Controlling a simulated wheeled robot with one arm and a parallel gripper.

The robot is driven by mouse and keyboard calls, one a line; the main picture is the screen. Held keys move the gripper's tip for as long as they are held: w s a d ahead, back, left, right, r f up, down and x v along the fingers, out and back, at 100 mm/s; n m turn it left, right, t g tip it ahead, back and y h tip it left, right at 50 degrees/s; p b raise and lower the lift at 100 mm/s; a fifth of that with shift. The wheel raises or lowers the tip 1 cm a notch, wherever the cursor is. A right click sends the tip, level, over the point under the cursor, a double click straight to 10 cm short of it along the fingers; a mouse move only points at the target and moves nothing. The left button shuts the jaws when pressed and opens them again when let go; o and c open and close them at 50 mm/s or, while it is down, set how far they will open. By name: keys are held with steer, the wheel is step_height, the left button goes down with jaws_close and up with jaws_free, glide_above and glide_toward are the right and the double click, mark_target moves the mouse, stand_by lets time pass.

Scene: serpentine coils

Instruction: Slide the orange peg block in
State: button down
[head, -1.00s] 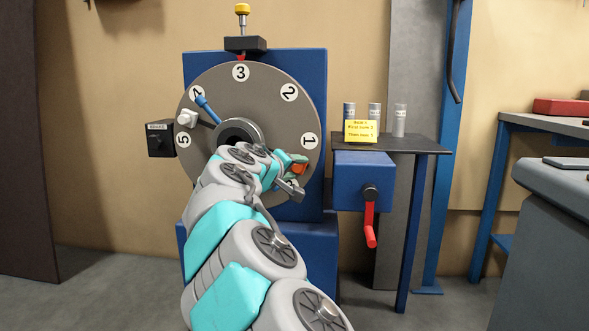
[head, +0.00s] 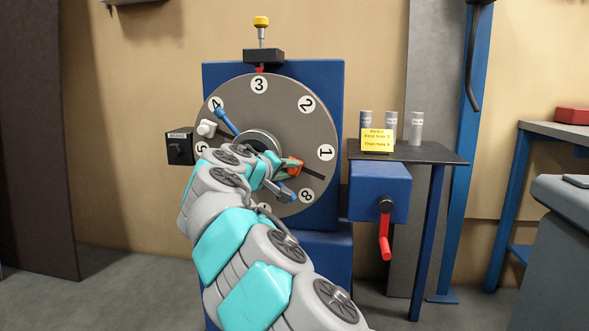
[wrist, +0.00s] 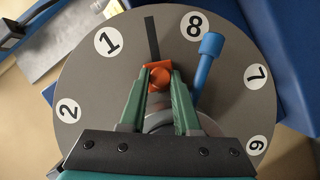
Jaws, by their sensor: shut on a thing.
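My gripper (head: 290,168) is at the lower right of a round grey dial (head: 290,95) with numbered white spots. It is shut on a small orange block (wrist: 159,76), held between the green fingertips in the wrist view. The block also shows in the head view (head: 294,165). A dark straight slot (wrist: 152,38) runs outward on the dial face between the 1 and the 8, with the block near its inner end. I cannot tell whether the block is in the slot or in front of it. A blue lever (wrist: 207,60) stands right beside the fingers in the wrist view.
Another blue lever (head: 222,118) and a white knob (head: 206,128) are at the dial's left. A brake box (head: 180,149) is further left. A red crank (head: 384,240) hangs right of the dial, below a shelf with grey cylinders and a yellow note (head: 376,140).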

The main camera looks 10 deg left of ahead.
steer(key=shift+a+r, duration=0.1)
steer(key=shift+a, duration=0.1)
steer(key=c, duration=0.6)
jaws_free()
steer(key=shift+w, duration=0.1)
steer(key=v, duration=0.7)
steer(key=shift+s+a, duration=0.1)
steer(key=shift+s, duration=0.35)
